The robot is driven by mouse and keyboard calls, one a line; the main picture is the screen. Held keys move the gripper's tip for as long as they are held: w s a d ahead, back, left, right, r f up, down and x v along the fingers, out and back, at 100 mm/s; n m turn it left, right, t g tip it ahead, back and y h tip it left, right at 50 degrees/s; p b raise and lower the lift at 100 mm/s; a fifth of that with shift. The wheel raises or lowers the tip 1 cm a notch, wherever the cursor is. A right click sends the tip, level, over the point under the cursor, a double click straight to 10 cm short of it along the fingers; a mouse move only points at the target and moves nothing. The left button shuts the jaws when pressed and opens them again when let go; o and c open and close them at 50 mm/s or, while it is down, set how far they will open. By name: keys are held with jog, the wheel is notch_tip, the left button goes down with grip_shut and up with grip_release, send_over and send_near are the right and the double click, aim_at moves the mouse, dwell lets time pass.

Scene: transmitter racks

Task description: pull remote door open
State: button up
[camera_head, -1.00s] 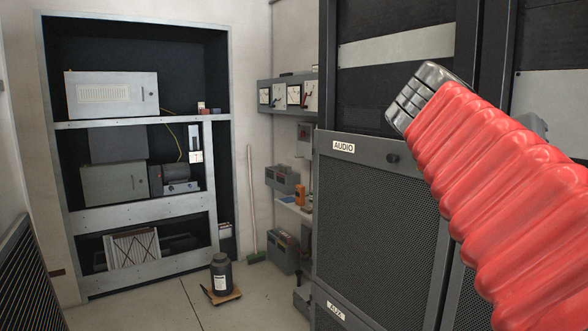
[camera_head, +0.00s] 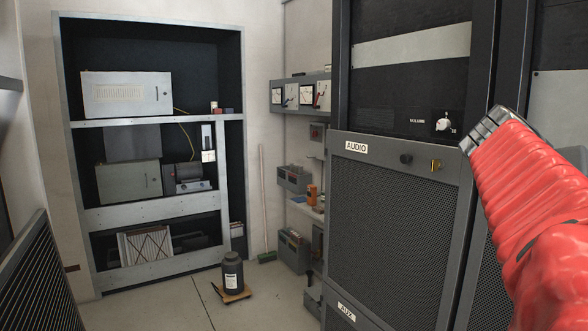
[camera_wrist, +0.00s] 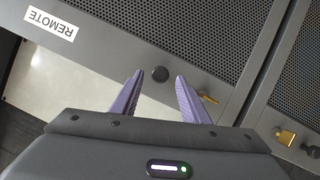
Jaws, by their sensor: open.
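The remote door (camera_wrist: 170,25) is a grey panel with dark mesh in the wrist view, with an upside-down "REMOTE" label (camera_wrist: 52,25). A round black knob (camera_wrist: 160,73) sits on its solid grey edge strip. My gripper (camera_wrist: 159,80) is open, its two purple fingers on either side of the knob with small gaps showing. I cannot tell how deep the fingertips are relative to it. A brass latch (camera_wrist: 208,97) is just right of the right finger. In the head view my red-sleeved arm is at the right, and the fingers are hidden there.
The AUDIO door (camera_head: 395,230) stands left of my arm, with its own black knob (camera_head: 406,160) and brass latch (camera_head: 437,166). Shelves line the back wall.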

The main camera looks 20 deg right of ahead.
jog(key=shift+x, duration=1.15)
jog(key=shift+c, duration=0.3)
grip_shut()
